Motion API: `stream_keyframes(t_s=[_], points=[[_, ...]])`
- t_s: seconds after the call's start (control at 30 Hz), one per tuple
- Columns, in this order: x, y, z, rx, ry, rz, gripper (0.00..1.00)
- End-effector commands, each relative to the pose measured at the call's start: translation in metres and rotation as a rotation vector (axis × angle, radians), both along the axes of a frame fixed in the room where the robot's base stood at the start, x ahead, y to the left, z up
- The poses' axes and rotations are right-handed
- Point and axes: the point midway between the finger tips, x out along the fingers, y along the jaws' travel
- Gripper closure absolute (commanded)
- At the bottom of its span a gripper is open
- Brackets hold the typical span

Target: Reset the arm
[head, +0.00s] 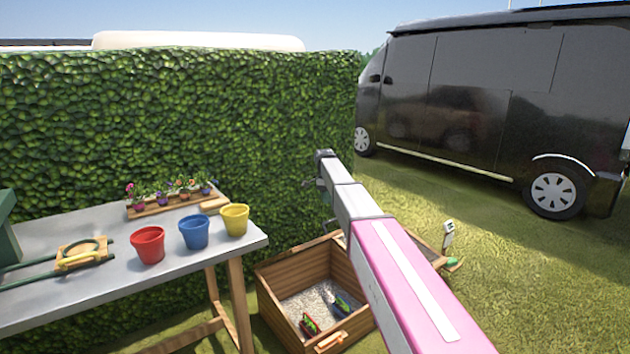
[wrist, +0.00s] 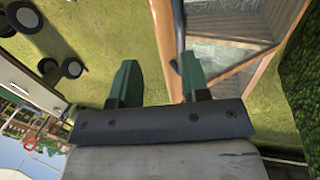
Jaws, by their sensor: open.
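My arm (head: 385,250), white and pink, reaches out from the lower right over the wooden planter box. The end of the arm is near the hedge, above the back of the box. My gripper (wrist: 158,82) shows in the wrist view with two dark green fingers spread apart. Nothing is between them; grass shows in the gap. In the head view the fingers are too small and partly hidden to make out clearly.
A grey table (head: 100,262) at left bears red (head: 147,246), blue (head: 194,233) and yellow (head: 234,221) pots and a flower tray (head: 176,203). The wooden box (head: 279,316) stands beside it, partly behind my arm. A hedge (head: 180,110) closes the back; a black van (head: 480,110) stands right.

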Motion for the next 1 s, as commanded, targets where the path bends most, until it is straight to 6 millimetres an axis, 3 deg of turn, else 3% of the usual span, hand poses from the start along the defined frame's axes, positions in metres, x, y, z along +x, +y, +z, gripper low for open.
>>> stream_keyframes(t_s=[0.07, 0.37, 0.57, 0.77, 1.0], points=[[0.0, 0.0, 0.0, 0.0, 0.0, 0.0, 0.58], [-0.037, -0.018, -0.035, 0.034, -0.005, 0.093, 0.58], [-0.077, -0.036, -0.069, 0.068, -0.012, 0.193, 0.58], [-0.144, -0.061, -0.116, 0.119, -0.027, 0.351, 0.58], [-0.275, -0.099, -0.181, 0.192, -0.071, 0.654, 0.58]])
